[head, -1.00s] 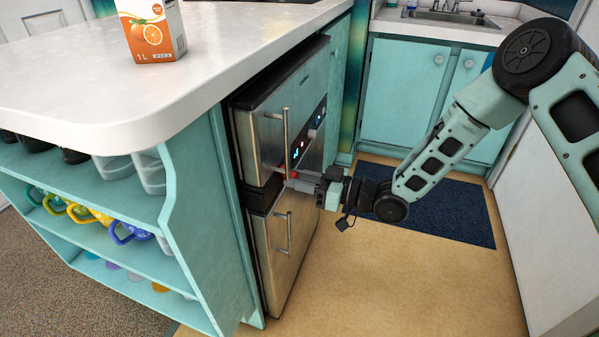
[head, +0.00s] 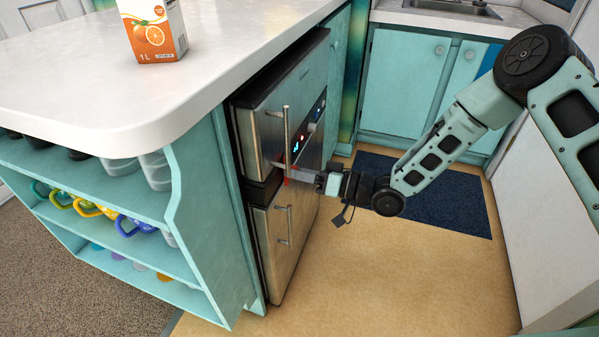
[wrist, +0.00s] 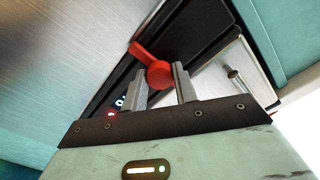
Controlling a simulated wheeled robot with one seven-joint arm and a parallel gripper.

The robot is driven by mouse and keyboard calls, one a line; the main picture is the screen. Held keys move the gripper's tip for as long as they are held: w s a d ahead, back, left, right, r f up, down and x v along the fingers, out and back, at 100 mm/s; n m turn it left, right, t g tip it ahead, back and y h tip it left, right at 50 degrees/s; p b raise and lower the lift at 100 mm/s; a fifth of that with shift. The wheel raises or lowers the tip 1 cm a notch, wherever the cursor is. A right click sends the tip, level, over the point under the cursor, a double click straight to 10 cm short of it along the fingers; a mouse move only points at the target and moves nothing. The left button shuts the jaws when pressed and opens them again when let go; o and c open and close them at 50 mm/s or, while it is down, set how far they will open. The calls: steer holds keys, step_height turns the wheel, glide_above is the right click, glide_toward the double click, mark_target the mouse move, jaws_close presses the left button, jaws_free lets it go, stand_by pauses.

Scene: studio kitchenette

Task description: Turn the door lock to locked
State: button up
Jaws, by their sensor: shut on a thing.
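The door lock is a red knob with a short lever (wrist: 158,73) on the dark strip of the built-in appliance. In the wrist view its lever points to the upper left. My gripper (wrist: 161,82) is shut on the red knob, with one grey finger on each side of it. In the head view my gripper (head: 292,174) is at the appliance front, beside the upper door (head: 264,138). There only a little red shows at the fingertips, and the rest of the lock is hidden.
A vertical bar handle (head: 286,135) stands out close to my fingers. The lower door (head: 272,240) has its own handle. The counter (head: 90,85) overhangs above and holds an orange juice carton (head: 153,32). Open floor (head: 390,265) and a dark blue mat (head: 455,210) lie to the right.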

steer(key=shift+f, duration=0.1)
steer(key=o, duration=1)
steer(key=shift+c, duration=0.2)
steer(key=shift+d, duration=0.15)
steer(key=p+v, duration=0.2)
steer(key=v, duration=1.5)
steer(key=shift+s+d, duration=0.1)
